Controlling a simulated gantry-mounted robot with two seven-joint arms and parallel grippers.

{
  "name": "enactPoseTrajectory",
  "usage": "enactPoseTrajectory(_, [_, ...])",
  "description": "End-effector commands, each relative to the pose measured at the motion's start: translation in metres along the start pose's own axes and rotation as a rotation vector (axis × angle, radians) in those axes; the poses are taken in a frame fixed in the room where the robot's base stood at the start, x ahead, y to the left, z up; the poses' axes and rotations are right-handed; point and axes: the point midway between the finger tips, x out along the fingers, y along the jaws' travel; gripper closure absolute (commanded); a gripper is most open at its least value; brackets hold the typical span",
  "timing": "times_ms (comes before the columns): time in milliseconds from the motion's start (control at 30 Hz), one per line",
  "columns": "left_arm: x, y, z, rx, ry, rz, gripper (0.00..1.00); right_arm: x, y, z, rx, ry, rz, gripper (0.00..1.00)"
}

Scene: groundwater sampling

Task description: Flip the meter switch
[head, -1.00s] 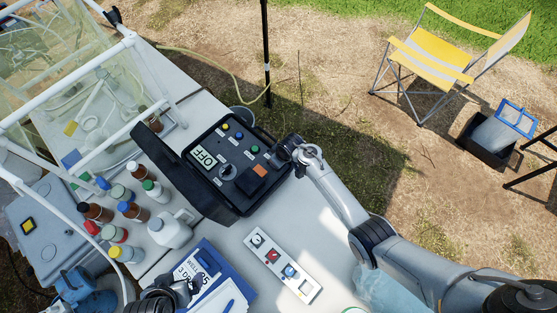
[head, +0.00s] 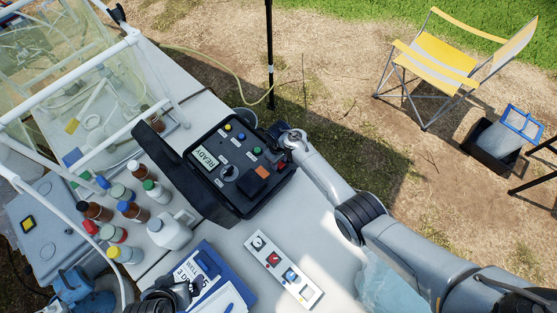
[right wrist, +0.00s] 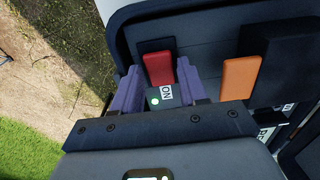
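The meter is a dark open case (head: 225,205) on the table in the head view. Its display (head: 206,159) reads READY. A red switch (right wrist: 158,68) shows in the right wrist view, with an ON label and a lit light below it. My right gripper (head: 284,152) is at the case's right edge, partly hidden by its own arm. In the right wrist view its two purple fingers (right wrist: 158,80) stand apart on either side of the switch; contact is unclear. My left gripper (head: 176,296) is at the bottom of the head view, over the clipboard; its fingers are unclear.
An orange block (right wrist: 240,77) sits beside the red switch. Several bottles (head: 120,193) and a white jug (head: 170,232) stand left of the meter. A blue clipboard (head: 232,275) and a small control strip (head: 284,270) lie in front. A yellow chair (head: 437,65) stands on the ground beyond.

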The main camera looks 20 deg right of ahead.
Motion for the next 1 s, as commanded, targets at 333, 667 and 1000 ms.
enactPoseTrajectory(333, [-0.008,-0.001,-0.002,0.004,0.000,-0.003,0.00,-0.019,0.000,-0.001,-0.001,0.003,0.000,0.57])
enactPoseTrajectory(667, [-0.021,0.000,-0.007,-0.003,0.002,0.002,0.00,-0.074,-0.001,-0.001,0.000,0.005,0.000,0.57])
enactPoseTrajectory(1000, [-0.025,0.001,-0.009,-0.008,0.003,0.006,0.00,-0.106,0.000,0.000,-0.001,0.000,-0.001,0.57])
